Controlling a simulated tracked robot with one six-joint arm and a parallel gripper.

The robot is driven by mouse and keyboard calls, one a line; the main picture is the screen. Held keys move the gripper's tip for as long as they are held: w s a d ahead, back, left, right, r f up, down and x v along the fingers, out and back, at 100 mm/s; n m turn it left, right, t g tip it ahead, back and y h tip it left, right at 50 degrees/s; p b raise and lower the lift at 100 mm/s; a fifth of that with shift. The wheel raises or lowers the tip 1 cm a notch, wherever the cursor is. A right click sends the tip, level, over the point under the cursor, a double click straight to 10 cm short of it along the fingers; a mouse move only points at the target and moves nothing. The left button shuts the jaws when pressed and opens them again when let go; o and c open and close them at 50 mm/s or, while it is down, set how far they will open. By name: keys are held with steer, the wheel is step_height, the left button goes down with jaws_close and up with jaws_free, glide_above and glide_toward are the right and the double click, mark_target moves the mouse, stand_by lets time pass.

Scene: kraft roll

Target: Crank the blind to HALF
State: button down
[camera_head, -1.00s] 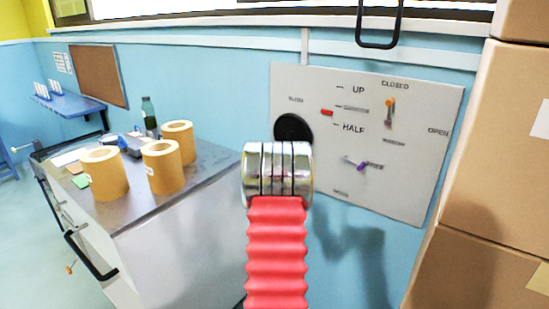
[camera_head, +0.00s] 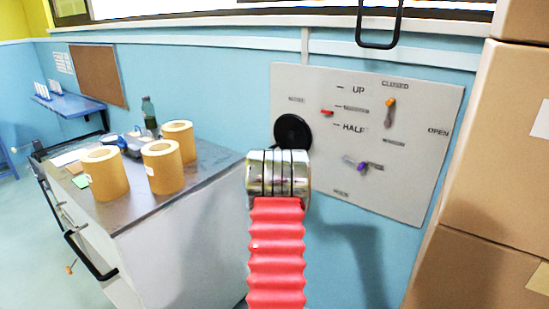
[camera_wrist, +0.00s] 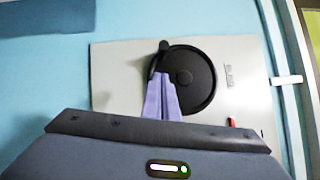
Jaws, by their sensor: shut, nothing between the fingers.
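A grey control panel (camera_head: 420,135) with UP and HALF marks is on the blue wall. A black crank disc (camera_head: 291,131) is at its left edge; its lower part is close behind my arm. A red pointer (camera_head: 326,112) stands between UP and HALF. In the wrist view, the crank disc (camera_wrist: 190,80) has a raised black handle (camera_wrist: 162,55) at its left rim. My gripper (camera_wrist: 162,78) has its purple fingers shut and empty, with the tips just below that handle; I cannot tell whether they touch it. In the head view, my arm hides the gripper.
An orange lever (camera_head: 390,102) and a purple-knobbed lever (camera_head: 362,167) are on the same panel. Stacked cardboard boxes (camera_head: 495,170) stand close on the right. A bench (camera_head: 215,160) with several kraft rolls (camera_head: 162,168) is on the left. A black handle (camera_head: 378,44) hangs above the panel.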

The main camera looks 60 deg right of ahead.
steer(key=w+d, duration=0.1)
steer(key=w, duration=0.1)
steer(key=w+d+r, duration=0.1)
steer(key=w+d, duration=0.1)
steer(key=shift+w+d, duration=0.3)
steer(key=shift+s+d+r, duration=0.1)
steer(key=shift+s, duration=0.05)
